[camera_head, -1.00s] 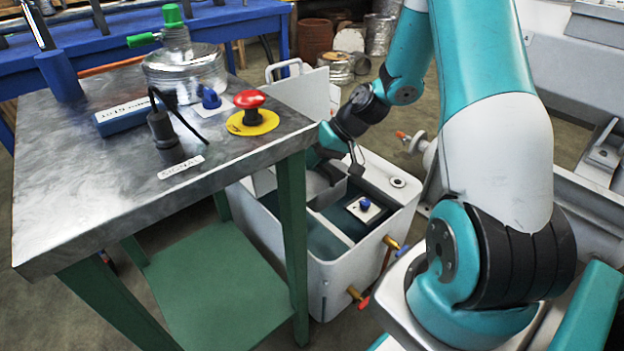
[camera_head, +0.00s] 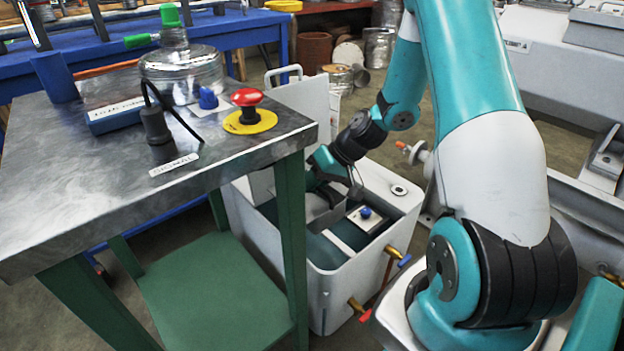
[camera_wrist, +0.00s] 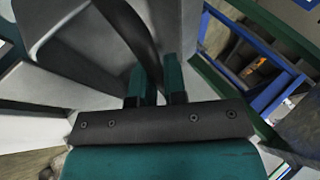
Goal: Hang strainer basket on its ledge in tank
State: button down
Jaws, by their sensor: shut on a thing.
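My gripper (camera_head: 318,178) reaches down into the back left part of the open white tank (camera_head: 345,295). In the wrist view its two teal fingers (camera_wrist: 158,80) are shut on the dark strap-like handle of the grey strainer basket (camera_wrist: 85,50). The basket also shows in the head view (camera_head: 325,205), partly hidden by the gripper, inside the tank opening at the left. I cannot tell whether it touches the ledge, which I cannot make out.
A steel-topped table (camera_head: 60,225) with a red emergency button (camera_head: 248,97) stands close left of the tank. A small plate with a blue knob (camera_head: 366,212) sits inside the tank. Valves (camera_head: 392,247) stick out at its right side. A raised white lid (camera_head: 300,98) is behind.

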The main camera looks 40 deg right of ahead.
aim_at(314, 209)
jog(key=shift+f+b, duration=2.3)
jog(key=shift+f, duration=1.65)
jog(key=shift+f, duration=0.5)
jog(key=shift+f, duration=0.1)
jog(key=shift+f+b, duration=0.8)
jog(key=shift+f, duration=0.35)
jog(key=c, duration=1.1)
grip_release()
jog(key=shift+r, duration=0.1)
jog(key=p+v, duration=0.6)
jog(key=v, duration=1.1)
jog(key=shift+s+d+r+p, duration=0.1)
jog(key=shift+s+p, duration=0.05)
jog(key=shift+p, duration=0.15)
